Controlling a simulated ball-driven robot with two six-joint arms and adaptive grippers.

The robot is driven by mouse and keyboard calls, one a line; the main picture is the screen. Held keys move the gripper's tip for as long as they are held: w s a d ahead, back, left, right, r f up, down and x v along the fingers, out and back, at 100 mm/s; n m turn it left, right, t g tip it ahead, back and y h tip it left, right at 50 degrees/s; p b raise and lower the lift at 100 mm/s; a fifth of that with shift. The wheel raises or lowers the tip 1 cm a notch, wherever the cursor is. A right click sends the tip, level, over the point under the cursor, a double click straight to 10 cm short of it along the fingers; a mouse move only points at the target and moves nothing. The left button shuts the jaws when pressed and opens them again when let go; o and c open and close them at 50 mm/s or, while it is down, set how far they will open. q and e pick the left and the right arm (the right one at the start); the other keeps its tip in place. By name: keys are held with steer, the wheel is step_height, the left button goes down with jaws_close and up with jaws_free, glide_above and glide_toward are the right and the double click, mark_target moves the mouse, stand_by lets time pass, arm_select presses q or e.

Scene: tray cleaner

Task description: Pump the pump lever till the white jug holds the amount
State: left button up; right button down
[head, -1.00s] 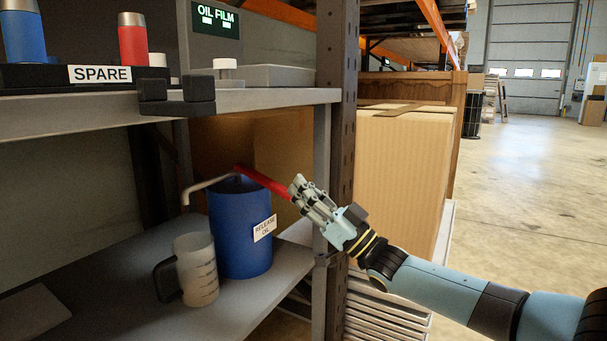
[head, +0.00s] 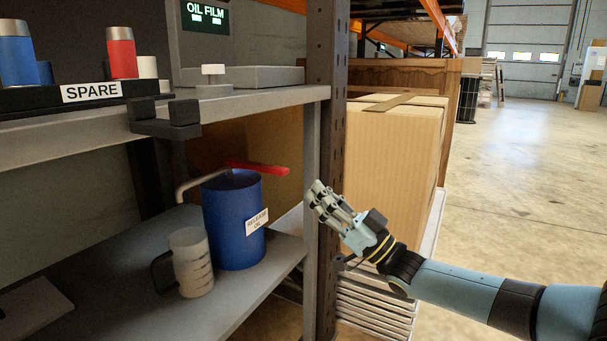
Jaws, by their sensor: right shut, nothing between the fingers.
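The red pump lever (head: 262,168) sticks out to the right from the top of the blue release oil can (head: 225,225), close to level. The can's grey spout (head: 198,183) bends down on the left. The white jug (head: 191,265) with dark marks stands upright below the spout, its black handle to the left. I cannot tell its fill level. My right gripper (head: 318,195) is shut and empty, to the right of the lever's end and a little lower, apart from it. My left gripper is not in view.
A shelf post (head: 327,100) stands just behind my right gripper. The upper shelf (head: 260,96) with a SPARE rack (head: 92,92) hangs above the can. A large cardboard box (head: 395,160) is right of the post. The lower shelf has free room at left.

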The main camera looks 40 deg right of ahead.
steer(key=shift+v, duration=1.75)
steer(key=shift+f, duration=0.1)
